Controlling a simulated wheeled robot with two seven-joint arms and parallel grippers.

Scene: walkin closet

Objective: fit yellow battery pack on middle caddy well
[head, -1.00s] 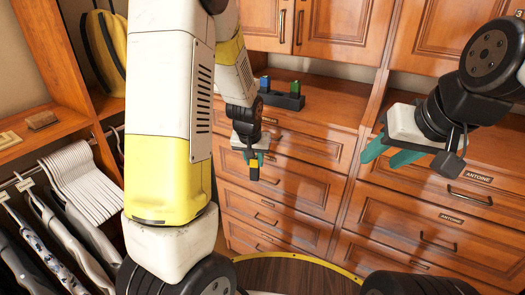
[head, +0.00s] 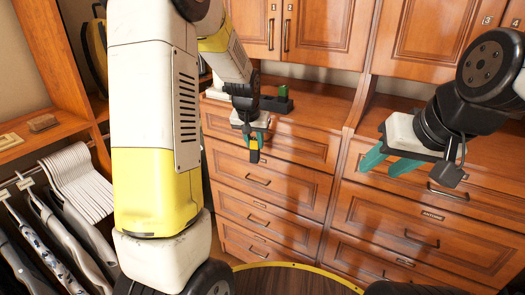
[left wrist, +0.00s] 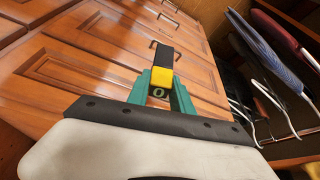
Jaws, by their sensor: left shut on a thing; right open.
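My left gripper (head: 256,135) is shut on the yellow battery pack (head: 253,156), in front of the drawer fronts and below the counter top. In the left wrist view the teal fingers (left wrist: 160,93) grip the pack, which shows a yellow part (left wrist: 161,77) and a black part. The dark caddy (head: 270,104) stands on the counter behind my left wrist, which hides much of it. A green block (head: 283,92) sits at its right end. The middle well cannot be made out. My right gripper (head: 385,161) is open and empty, off to the right.
Wooden drawers (head: 265,182) with protruding handles lie behind the left gripper, and cabinets (head: 310,30) are above the counter. The counter (head: 325,100) is clear right of the caddy. Hangers with clothes (head: 60,190) are at the left.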

